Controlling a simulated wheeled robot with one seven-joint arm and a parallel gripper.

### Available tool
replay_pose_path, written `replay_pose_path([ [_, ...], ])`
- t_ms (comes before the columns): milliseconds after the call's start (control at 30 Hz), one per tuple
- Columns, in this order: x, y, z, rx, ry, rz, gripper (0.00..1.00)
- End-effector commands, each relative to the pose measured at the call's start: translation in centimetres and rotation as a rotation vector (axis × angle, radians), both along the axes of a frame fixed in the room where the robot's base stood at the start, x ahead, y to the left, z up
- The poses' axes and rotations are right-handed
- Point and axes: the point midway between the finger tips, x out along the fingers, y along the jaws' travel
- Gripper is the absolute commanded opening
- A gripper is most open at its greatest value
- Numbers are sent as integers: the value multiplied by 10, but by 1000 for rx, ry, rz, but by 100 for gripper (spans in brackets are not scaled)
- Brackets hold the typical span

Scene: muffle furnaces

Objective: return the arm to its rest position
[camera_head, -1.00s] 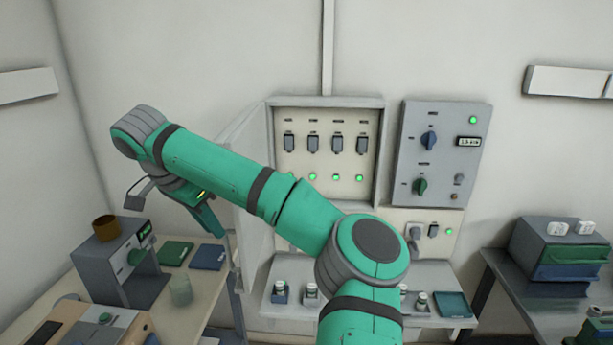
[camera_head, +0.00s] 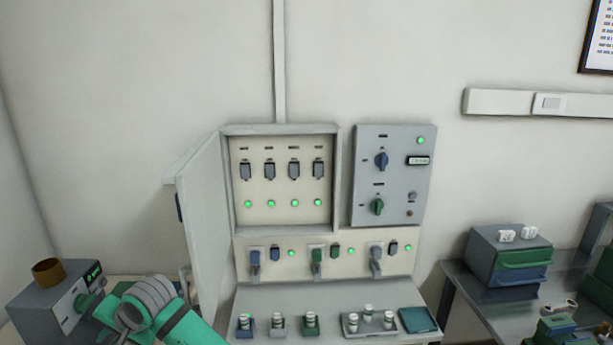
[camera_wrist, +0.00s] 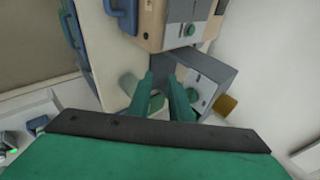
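My arm (camera_head: 165,315) is folded low at the lower left of the head view, and its gripper is out of that picture. In the wrist view my gripper (camera_wrist: 164,78) shows two green fingers with a gap between them and nothing held.
A cabinet (camera_head: 328,180) stands with its door (camera_head: 205,210) open to the left, beside a grey control panel (camera_head: 395,165). A shelf below (camera_head: 265,300) holds several small items. A grey unit (camera_head: 40,315) bears a brown cup (camera_head: 48,272). Stacked boxes (camera_head: 510,255) stand at right.

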Motion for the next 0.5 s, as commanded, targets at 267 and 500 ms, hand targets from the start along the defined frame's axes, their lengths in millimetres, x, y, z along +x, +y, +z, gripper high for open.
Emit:
replay_pose_path([
  [267, -13, 8, -31, 250, -35, -17, 18],
  [500, -17, -7, -55, 418, -104, -99, 18],
])
